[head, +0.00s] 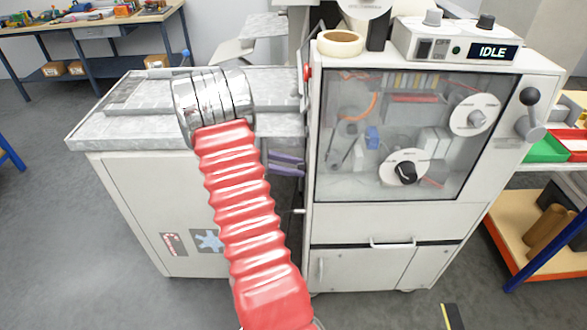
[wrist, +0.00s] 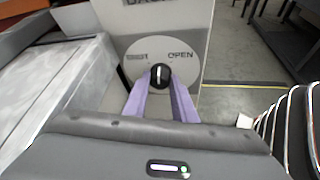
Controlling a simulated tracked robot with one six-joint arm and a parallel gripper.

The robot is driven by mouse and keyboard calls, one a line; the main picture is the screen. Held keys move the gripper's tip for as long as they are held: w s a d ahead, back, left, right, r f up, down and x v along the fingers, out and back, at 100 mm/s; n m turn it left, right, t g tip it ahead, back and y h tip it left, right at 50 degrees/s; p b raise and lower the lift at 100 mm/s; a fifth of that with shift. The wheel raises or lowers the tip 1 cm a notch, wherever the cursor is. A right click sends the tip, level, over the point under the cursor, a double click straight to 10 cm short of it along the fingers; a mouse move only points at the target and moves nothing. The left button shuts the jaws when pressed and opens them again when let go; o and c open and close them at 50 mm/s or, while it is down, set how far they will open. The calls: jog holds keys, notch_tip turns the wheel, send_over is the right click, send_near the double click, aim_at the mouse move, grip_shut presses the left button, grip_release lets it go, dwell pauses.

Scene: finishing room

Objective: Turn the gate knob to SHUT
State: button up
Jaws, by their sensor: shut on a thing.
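The gate knob (wrist: 160,76) is a small black knob on a round pale dial (wrist: 142,60) in the wrist view. The dial reads OPEN at the right, and a fainter word, seemingly SHUT, at the left. The knob's white line stands about upright, between the two words. My gripper's purple fingers (wrist: 160,92) are shut on the knob, one at each side. In the head view my gripper (head: 288,165) is at the left side of the white machine (head: 400,220); the knob is hidden there.
A grey metal bed (head: 130,130) lies left of the machine, close to my arm. A small box on top of the machine has a display reading IDLE (head: 492,52). A tape roll (head: 340,43) lies beside it. Open grey floor (wrist: 235,115) shows right of the dial in the wrist view.

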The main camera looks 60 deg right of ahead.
jog(key=shift+s+f+n+y, duration=0.1)
jog(key=shift+f+n+y, duration=0.1)
jog(key=shift+n+y, duration=0.15)
dwell(0.3)
jog(key=o, duration=1)
jog(key=shift+r, duration=0.1)
jog(key=shift+o, duration=0.2)
jog(key=shift+r, duration=0.1)
jog(key=v, duration=1.3)
jog(key=shift+w+a, duration=0.2)
jog(key=shift+w, duration=0.25)
